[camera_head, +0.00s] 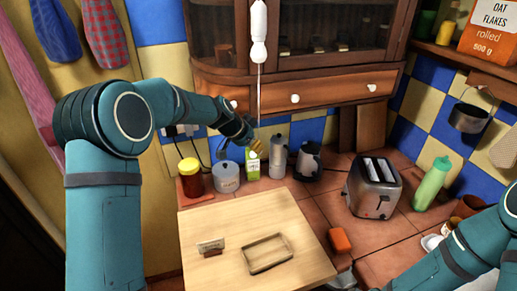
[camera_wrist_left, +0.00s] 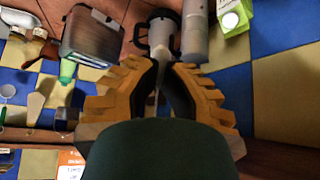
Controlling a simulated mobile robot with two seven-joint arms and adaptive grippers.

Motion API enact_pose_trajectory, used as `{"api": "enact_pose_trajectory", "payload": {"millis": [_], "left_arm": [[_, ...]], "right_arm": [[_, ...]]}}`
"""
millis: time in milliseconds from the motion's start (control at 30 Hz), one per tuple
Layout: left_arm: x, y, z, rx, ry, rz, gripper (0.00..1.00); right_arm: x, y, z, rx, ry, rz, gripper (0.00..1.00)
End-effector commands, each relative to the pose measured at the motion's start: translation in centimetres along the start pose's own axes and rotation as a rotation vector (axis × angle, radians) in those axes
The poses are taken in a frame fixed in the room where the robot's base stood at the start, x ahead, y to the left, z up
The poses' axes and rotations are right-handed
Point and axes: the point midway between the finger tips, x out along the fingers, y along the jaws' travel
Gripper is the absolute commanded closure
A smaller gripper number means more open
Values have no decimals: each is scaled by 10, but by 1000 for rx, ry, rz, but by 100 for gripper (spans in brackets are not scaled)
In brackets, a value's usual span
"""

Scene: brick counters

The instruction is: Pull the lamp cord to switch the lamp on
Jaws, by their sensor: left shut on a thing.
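The lamp cord (camera_head: 259,88) is a thin pale line. It hangs from a white, rounded turned piece (camera_head: 258,35) at the top of the head view, in front of the wooden cabinet. My left gripper (camera_head: 256,146) is at the cord's lower end, above the back of the counter. In the left wrist view its yellow-padded fingers (camera_wrist_left: 164,68) are closed in on a thin pale piece between them. The cord's lower end is mostly hidden by the fingers. The lamp's light source is not clearly visible.
Behind the left gripper stand a green-and-white carton (camera_head: 253,166), a grey canister (camera_head: 278,158) and a dark-handled pot (camera_head: 308,162). A toaster (camera_head: 372,188) and a green bottle (camera_head: 431,184) are to the right. A wooden board (camera_head: 205,265) lies in front. The cabinet (camera_head: 340,95) overhangs the counter.

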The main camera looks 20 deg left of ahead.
Motion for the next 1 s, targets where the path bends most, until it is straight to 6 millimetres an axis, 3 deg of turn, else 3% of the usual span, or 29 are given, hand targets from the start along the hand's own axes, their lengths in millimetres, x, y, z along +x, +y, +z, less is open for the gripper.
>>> {"api": "enact_pose_trajectory", "payload": {"millis": [333, 500, 800, 1000], "left_arm": [[13, 0, 10, -1, 0, 1, 100], [9, 0, 8, -1, -1, 1, 100], [-13, 0, 25, -2, 0, 1, 100], [-17, 0, 25, -1, 0, 1, 100]], "right_arm": [[15, 6, 2, 0, 0, 0, 53], [10, 4, 1, 0, 0, 0, 53], [28, 11, 4, 0, 0, 0, 53], [26, 10, 4, 0, 0, 0, 53]]}}
